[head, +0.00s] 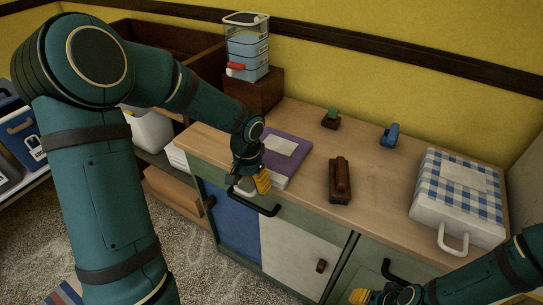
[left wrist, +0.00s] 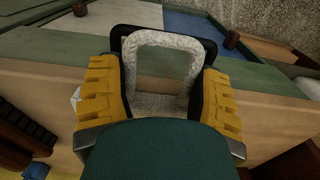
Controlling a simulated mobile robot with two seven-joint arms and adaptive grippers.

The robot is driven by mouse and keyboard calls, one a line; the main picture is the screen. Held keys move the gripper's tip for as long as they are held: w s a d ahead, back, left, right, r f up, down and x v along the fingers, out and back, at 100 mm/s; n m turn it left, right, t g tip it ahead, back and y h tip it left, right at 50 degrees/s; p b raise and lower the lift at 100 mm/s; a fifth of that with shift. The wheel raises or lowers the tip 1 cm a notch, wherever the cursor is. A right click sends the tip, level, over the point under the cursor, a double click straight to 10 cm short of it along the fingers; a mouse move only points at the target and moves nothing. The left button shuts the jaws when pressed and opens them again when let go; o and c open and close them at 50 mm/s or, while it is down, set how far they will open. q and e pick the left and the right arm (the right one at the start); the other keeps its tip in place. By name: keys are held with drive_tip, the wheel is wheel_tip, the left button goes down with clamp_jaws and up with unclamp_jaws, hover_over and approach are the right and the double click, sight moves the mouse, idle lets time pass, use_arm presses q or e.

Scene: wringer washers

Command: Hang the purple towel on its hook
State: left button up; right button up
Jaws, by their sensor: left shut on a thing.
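The purple towel (head: 290,150) looks like a flat folded block with a pale label, lying at the counter's left front edge. A white loop (head: 244,187) shows at its front, beside my left gripper (head: 257,184). In the left wrist view, the white fuzzy loop (left wrist: 165,38) stands between the yellow fingers of my left gripper (left wrist: 160,100), which is shut on it. A black handle (left wrist: 206,62) lies close around or behind the loop. My right gripper (head: 375,297) is low at the bottom edge, partly cut off; its opening is unclear. I cannot make out a hook.
A brown stapler-like object (head: 340,182), a small green-topped item (head: 331,118) and a blue dispenser (head: 390,135) stand on the counter (head: 300,208). A blue checked block (head: 455,195) with a white loop lies right. Black drawer handles (head: 262,209) project in front.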

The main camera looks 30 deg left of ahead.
use_arm(q)
wheel_tip(320, 180, up, 20)
drive_tip(key=p, duration=1.5)
drive_tip(key=shift+f, duration=0.25)
drive_tip(key=shift+r+p, duration=2.9)
drive_tip(key=shift+r, duration=1)
drive_tip(key=shift+r+p, duration=0.95)
drive_tip(key=shift+r, duration=0.4)
